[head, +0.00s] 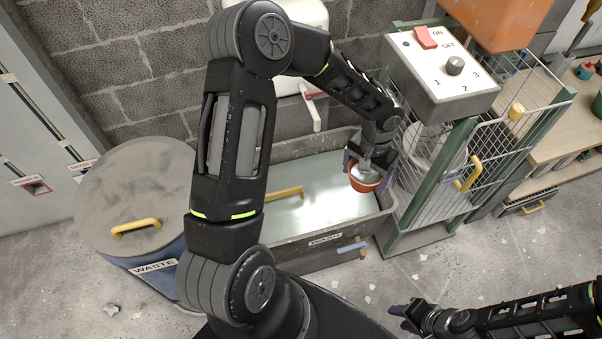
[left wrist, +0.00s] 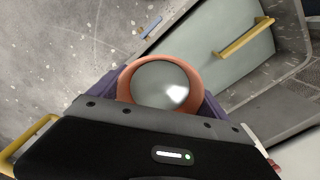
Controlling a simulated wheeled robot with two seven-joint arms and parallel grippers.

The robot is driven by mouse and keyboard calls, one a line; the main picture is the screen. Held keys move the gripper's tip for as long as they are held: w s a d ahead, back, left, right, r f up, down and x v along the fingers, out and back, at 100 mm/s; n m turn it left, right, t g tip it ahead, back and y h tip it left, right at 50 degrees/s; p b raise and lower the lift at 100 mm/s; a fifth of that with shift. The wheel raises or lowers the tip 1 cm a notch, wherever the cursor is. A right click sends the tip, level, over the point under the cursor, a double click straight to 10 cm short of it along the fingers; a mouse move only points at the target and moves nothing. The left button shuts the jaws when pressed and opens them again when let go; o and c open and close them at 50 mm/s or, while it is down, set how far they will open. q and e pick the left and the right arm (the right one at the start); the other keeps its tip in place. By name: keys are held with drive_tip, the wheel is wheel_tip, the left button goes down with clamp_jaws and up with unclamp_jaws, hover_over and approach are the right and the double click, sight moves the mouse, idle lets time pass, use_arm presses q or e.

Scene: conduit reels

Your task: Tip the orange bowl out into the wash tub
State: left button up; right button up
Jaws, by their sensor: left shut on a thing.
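The orange bowl (head: 367,186) is held by my left gripper (head: 368,166) above the right end of the wash tub (head: 288,259). In the left wrist view the bowl (left wrist: 127,83) sits between the purple fingers, and a smooth, shiny grey surface fills its inside. I cannot tell whether that is liquid or something solid. The bowl looks about upright. The tub, labelled WASH, holds a pale, flat surface like water. My right gripper (head: 405,313) is low at the front right, away from the tub, and its fingers are too small and dark to read.
A blue waste drum (head: 160,269) with a grey lid stands left of the tub. A wire cage (head: 427,190) with a control box (head: 440,75) stands close on the right of the bowl. A yellow handle (head: 284,193) shows in the tub. Open floor lies in front.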

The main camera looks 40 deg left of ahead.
drive_tip(key=shift+o, duration=0.8)
use_arm(q)
drive_tip(key=shift+w+a+f+m, duration=0.25)
drive_tip(key=shift+w+m, duration=0.15)
drive_tip(key=w+a+f+m+b, duration=0.4)
drive_tip(key=w+a+f+m, duration=0.7)
drive_tip(key=m, duration=0.3)
drive_tip(key=shift+a+m, duration=0.3)
drive_tip(key=shift+m, duration=0.1)
use_arm(e)
wheel_tip(320, 180, down, 4)
use_arm(q)
drive_tip(key=shift+w, duration=0.1)
